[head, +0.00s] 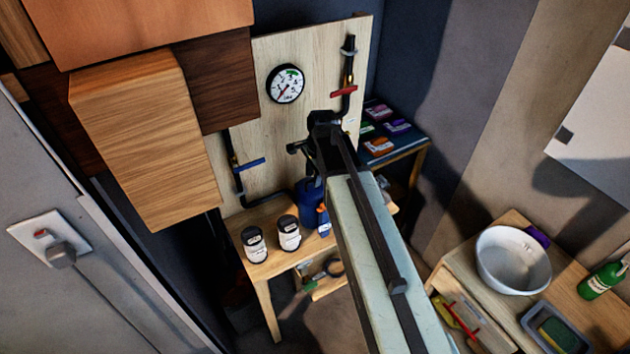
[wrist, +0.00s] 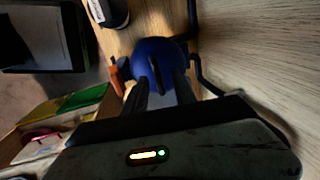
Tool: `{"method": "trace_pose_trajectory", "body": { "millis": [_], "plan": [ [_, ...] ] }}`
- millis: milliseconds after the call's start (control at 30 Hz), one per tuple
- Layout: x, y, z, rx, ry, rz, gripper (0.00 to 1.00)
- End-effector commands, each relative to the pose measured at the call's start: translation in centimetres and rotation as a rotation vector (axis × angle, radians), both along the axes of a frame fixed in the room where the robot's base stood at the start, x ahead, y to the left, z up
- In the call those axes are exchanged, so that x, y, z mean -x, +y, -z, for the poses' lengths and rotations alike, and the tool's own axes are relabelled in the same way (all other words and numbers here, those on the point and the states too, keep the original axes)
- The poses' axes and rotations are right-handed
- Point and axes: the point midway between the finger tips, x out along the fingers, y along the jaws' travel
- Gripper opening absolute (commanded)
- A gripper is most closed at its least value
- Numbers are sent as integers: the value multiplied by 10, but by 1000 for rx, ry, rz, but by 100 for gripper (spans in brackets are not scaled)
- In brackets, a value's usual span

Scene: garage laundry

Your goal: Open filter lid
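The blue filter (head: 308,192) stands on the small wooden table below the pipe board, partly hidden behind my arm in the head view. In the wrist view its round blue top (wrist: 157,52) lies just beyond my fingertips, with a dark raised strip in its middle. My gripper (wrist: 162,85) is open, with one finger on each side of that strip. I cannot tell whether the fingers touch the top. In the head view the end of my arm is above the filter, and the fingers cannot be made out.
The wooden board carries a gauge (head: 285,83), a red-handled valve (head: 344,91) and a blue-handled valve (head: 250,164). A white basin (head: 513,262) sits at right.

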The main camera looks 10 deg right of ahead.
Motion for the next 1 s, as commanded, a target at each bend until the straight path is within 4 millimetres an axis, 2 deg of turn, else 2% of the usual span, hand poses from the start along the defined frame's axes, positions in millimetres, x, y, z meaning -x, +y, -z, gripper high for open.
{"method": "trace_pose_trajectory", "body": {
  "millis": [100,133,233,267,1000],
  "plan": [
    [0,0,-2,0,0,0,33],
    [0,0,-2,0,0,0,30],
    [0,0,-2,0,0,-1,2],
    [0,1,-2,0,0,-1,0],
    [0,2,-2,-1,-1,-2,0]
  ]
}}
